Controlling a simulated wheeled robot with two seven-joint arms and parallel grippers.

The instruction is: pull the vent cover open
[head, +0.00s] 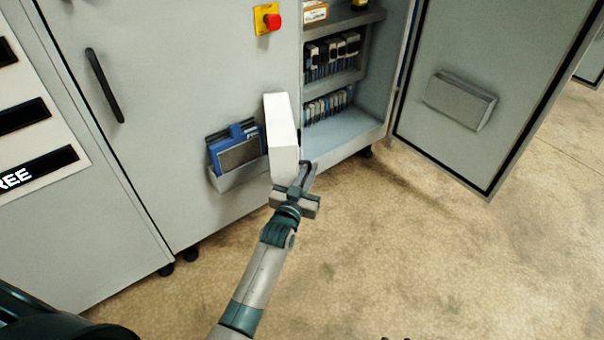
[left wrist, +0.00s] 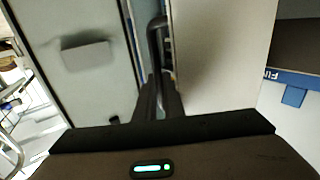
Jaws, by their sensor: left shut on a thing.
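The vent cover (head: 281,130) looks like a white box-like panel. It stands out from the front of the grey cabinet, beside the open bay. In the left wrist view the pale panel (left wrist: 222,55) fills the area right of the fingers. A dark bent handle (left wrist: 154,38) runs along its left edge. My left gripper (head: 304,180) is at the lower right edge of the panel, shut on the handle. Its fingers (left wrist: 160,97) hide the lower part of the handle. How far the cover is swung out is hard to tell. My right gripper is not in view.
A wide grey cabinet door (head: 490,70) stands open at right, with a grey box (head: 460,99) on it. A document holder (head: 238,168) with a blue folder hangs left of the panel. A red button (head: 272,21) sits above. Floor in front is clear.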

